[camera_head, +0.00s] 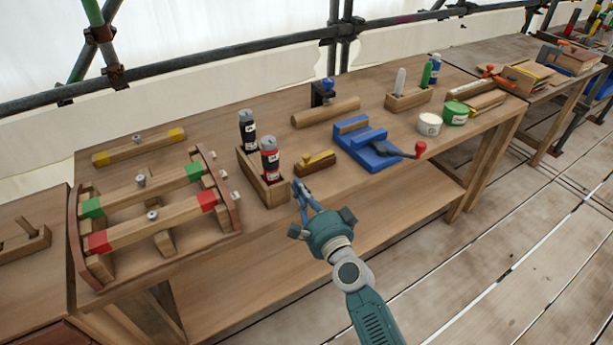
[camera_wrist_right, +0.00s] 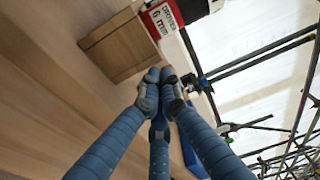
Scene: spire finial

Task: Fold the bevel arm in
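A small wooden tool with a yellow-brown top (camera_head: 315,163) lies on the bench between the bottle box and the blue vise. It may be the bevel, but its arm is too small to make out. My right gripper (camera_head: 301,188) is at the front edge of the bench, just in front of and left of this tool. In the right wrist view its fingers (camera_wrist_right: 162,78) come together at the tips, with nothing visible between them. The tool cannot be made out in that view. My left gripper is not in view.
A wooden box (camera_head: 263,182) with a black bottle (camera_head: 247,130) and a red bottle (camera_head: 270,160) stands left of the gripper. A blue vise (camera_head: 368,147) with a red-knobbed handle is to the right. A frame with coloured bars (camera_head: 150,226) fills the bench's left end.

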